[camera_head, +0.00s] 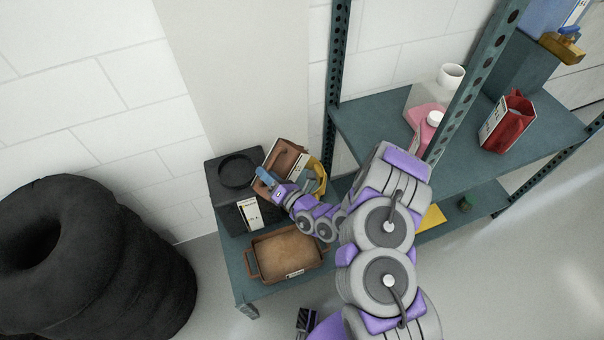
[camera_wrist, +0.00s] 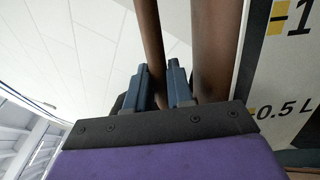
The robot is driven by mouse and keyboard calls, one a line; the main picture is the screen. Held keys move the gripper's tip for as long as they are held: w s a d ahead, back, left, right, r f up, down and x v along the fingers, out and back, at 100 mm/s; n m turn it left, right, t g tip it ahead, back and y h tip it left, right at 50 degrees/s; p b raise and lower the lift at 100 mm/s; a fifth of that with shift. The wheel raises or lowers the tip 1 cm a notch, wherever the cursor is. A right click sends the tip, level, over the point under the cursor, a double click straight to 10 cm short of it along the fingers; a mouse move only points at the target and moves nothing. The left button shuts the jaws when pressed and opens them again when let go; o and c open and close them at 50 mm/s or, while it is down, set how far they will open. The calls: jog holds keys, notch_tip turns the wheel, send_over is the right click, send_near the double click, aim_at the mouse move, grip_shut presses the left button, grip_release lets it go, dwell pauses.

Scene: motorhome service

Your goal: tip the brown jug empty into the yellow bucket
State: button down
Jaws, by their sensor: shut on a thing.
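The brown jug (camera_head: 284,156) is at the lower shelf's left end in the head view, its white scale label facing right. It looks tilted, but I cannot tell how far. My gripper (camera_head: 266,178) is shut on its handle. In the wrist view the brown handle (camera_wrist: 151,45) runs between the blue fingers of my gripper (camera_wrist: 161,88), beside the jug's body (camera_wrist: 213,50) and its litre scale. The yellow bucket (camera_head: 321,183) is just right of the jug, partly hidden by the jug and my arm. The jug's contents do not show.
A black box (camera_head: 222,190) with a round recess stands left of the jug. A brown tray (camera_head: 262,268) lies in front. A shelf post (camera_head: 336,75) rises behind the bucket. Black tyres (camera_head: 140,250) stand left.

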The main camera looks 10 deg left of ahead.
jog(key=shift+s+a+r+n+p, duration=0.3)
jog(key=shift+s+n+p, duration=0.1)
jog(key=shift+n, duration=0.1)
jog(key=s+a+f+n+g, duration=0.1)
jog(key=s+f+n, duration=0.3)
jog(key=n, duration=0.6)
jog(key=shift+s+a+f+p, duration=0.3)
jog(key=shift+s+a+p, duration=0.1)
jog(key=shift+s+a, duration=0.6)
